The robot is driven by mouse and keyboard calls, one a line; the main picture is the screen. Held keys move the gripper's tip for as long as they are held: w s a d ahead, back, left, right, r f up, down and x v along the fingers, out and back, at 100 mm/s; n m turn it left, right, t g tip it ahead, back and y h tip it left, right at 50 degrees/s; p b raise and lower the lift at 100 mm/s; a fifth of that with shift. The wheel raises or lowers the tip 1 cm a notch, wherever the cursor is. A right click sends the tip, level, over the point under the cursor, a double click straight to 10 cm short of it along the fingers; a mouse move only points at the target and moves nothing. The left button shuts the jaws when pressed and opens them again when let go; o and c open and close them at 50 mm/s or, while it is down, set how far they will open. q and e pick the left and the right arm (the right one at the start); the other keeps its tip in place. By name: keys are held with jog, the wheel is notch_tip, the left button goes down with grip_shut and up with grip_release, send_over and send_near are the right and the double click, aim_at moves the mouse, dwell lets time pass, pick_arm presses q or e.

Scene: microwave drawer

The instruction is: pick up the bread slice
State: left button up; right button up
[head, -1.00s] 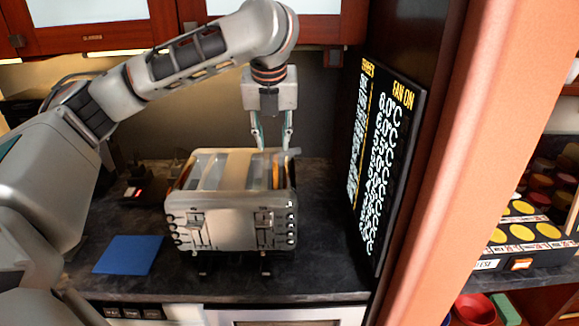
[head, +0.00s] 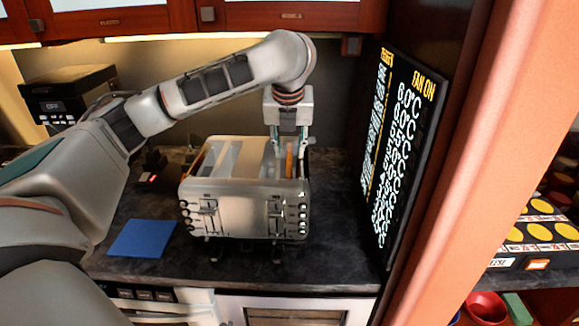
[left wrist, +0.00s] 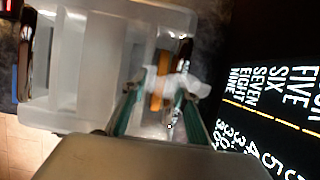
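The bread slice (head: 290,156) is a thin orange-brown piece standing upright in the right-hand slot of the silver toaster (head: 240,212) on the counter. In the left wrist view the bread slice (left wrist: 157,86) shows as an orange strip between my fingers. My left gripper (head: 289,162) points down over that slot, open, with one finger on each side of the slice; a gap shows beside the slice. In the left wrist view my left gripper (left wrist: 157,98) has its fingertips down at the slot, partly hidden by the toaster's see-through parts. My right gripper is not in view.
A blue square (head: 142,238) lies on the dark counter (head: 330,250) left of the toaster. A black display panel (head: 405,150) stands upright at the right. A dark appliance (head: 68,95) is at the back left. Red cabinets (head: 120,20) hang above.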

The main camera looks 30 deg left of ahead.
pick_arm(q)
grip_shut()
jog(key=shift+r, duration=0.15)
